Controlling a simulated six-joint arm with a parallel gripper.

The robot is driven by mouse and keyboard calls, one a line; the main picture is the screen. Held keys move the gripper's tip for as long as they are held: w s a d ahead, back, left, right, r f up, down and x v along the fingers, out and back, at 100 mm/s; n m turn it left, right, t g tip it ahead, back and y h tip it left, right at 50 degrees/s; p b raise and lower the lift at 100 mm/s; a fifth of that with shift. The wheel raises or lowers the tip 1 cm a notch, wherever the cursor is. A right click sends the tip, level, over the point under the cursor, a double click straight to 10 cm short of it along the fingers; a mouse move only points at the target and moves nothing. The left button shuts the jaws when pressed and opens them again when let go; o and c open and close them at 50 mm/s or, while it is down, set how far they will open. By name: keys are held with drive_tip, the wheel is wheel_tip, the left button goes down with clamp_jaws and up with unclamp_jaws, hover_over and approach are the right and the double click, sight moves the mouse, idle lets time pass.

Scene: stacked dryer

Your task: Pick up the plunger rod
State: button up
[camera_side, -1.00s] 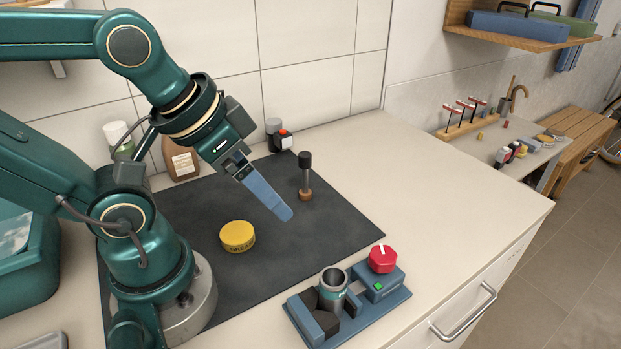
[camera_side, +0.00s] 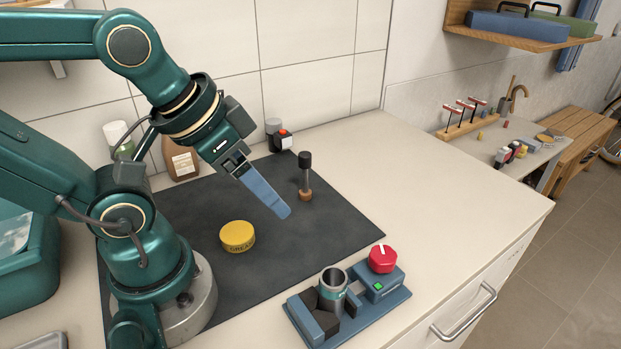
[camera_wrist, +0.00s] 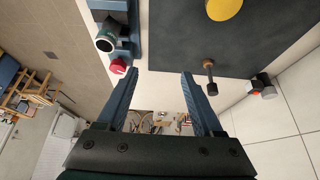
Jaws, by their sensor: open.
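The plunger rod (camera_side: 305,173) stands upright on the dark mat (camera_side: 345,237), with a black top, a grey shaft and a brown foot. In the wrist view the plunger rod (camera_wrist: 209,76) is beyond and to the right of the right fingertip. My gripper (camera_side: 280,210) hangs above the mat to the left of the rod, its blue fingers pointing down and to the right. In the wrist view my gripper (camera_wrist: 159,76) has its two fingers wide apart, with nothing between them. It is not touching the rod.
A yellow grease tin (camera_side: 238,236) lies on the mat. A blue fixture (camera_side: 374,306) with a metal cup (camera_side: 333,290) and red knob (camera_side: 382,259) stands at the front right. A box with a red button (camera_side: 284,141) and a brown bottle (camera_side: 182,160) stand by the wall.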

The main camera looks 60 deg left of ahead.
drive_tip(key=shift+r, duration=0.1)
drive_tip(key=w+a+r+g, duration=0.2)
drive_tip(key=w+a+r, duration=0.1)
drive_tip(key=w+r, duration=0.4)
drive_tip(key=m+g, duration=0.3)
drive_tip(key=g, duration=0.1)
hover_over(305, 192)
wheel_tip(305, 192, down, 3)
drive_tip(key=f, duration=1.9)
drive_tip(key=shift+w+a+f, duration=0.15)
drive_tip(key=shift+a+f, duration=0.05)
drive_tip(key=shift+f, duration=0.05)
clamp_jaws()
